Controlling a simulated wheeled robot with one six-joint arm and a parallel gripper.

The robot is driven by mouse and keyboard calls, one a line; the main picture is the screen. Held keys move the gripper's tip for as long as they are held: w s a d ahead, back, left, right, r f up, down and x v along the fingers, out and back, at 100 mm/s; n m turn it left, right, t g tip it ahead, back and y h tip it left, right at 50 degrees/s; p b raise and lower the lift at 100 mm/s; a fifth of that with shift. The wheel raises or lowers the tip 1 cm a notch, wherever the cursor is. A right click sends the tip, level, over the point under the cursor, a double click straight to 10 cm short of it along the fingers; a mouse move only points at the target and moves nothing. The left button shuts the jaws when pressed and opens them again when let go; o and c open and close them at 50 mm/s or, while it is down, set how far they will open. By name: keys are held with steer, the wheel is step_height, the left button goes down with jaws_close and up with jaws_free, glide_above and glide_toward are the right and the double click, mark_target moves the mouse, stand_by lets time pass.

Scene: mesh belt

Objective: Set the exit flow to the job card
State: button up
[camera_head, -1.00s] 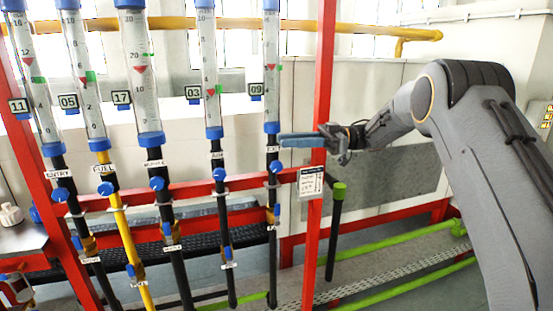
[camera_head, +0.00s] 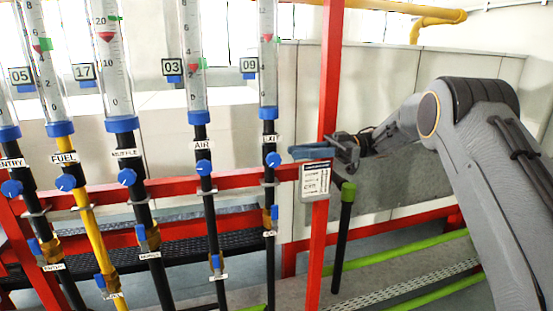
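The exit flow tube (camera_head: 268,70) is the rightmost clear tube, with a red float (camera_head: 267,37) inside and a 09 tag (camera_head: 249,65) beside it. Below it are the EXIT label (camera_head: 271,139) and a blue knob (camera_head: 273,159) on the black pipe. The job card (camera_head: 315,180) hangs on the red post; its writing is too small to read. My gripper (camera_head: 304,152) is above the card, in front of the post and right of the exit pipe. Its blue-grey fingers point left and appear empty. They look edge-on, so their opening is unclear.
Similar tubes and knobs stand to the left, including AIR (camera_head: 203,145), MUFFLE (camera_head: 125,153) and FUEL (camera_head: 65,158). The red post (camera_head: 327,90) stands close to my gripper.

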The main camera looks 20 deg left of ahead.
mark_target(273, 153)
steer(key=p+x, duration=0.3)
steer(key=x, duration=0.5)
steer(key=shift+r, duration=0.1)
jaws_close()
